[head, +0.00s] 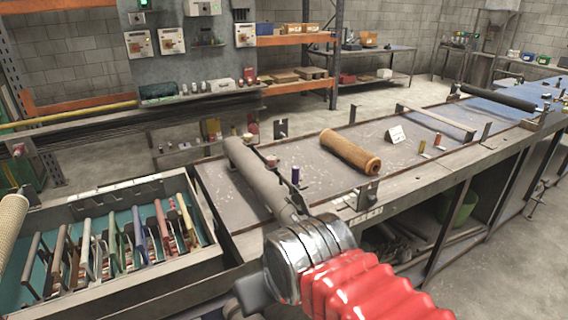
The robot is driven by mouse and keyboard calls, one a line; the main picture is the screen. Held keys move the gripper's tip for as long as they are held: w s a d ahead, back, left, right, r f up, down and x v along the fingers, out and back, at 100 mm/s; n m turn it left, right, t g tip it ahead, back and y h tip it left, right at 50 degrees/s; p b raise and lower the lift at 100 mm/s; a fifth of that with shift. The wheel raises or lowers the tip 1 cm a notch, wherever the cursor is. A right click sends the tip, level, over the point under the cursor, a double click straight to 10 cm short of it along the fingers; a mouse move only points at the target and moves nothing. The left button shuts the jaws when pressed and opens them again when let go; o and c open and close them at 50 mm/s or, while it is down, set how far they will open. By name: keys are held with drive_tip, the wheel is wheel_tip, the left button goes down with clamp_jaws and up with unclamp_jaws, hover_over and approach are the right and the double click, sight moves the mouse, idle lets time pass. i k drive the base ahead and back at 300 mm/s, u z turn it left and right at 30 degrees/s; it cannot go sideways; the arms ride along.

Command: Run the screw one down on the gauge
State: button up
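The silver end of my arm with its red bellows sleeve reaches in from the lower right. My gripper (256,294) shows only as a dark part at the left of this silver end; I cannot make out its fingers or whether it holds anything. A grey tube (258,176) runs up and left beyond the silver end, over the near end of the bench; I cannot tell if it lies there or touches my arm. A brown tube (350,152) lies on the bench, apart from my arm. I cannot identify the screw one or the gauge with certainty.
An open tray (212,262) at left holds several coloured bars.

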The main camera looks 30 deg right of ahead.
sight(271, 160)
drive_tip(key=z, duration=1.8)
drive_tip(key=k, duration=0.8)
drive_tip(key=u, duration=1)
drive_tip(key=i, duration=0.7)
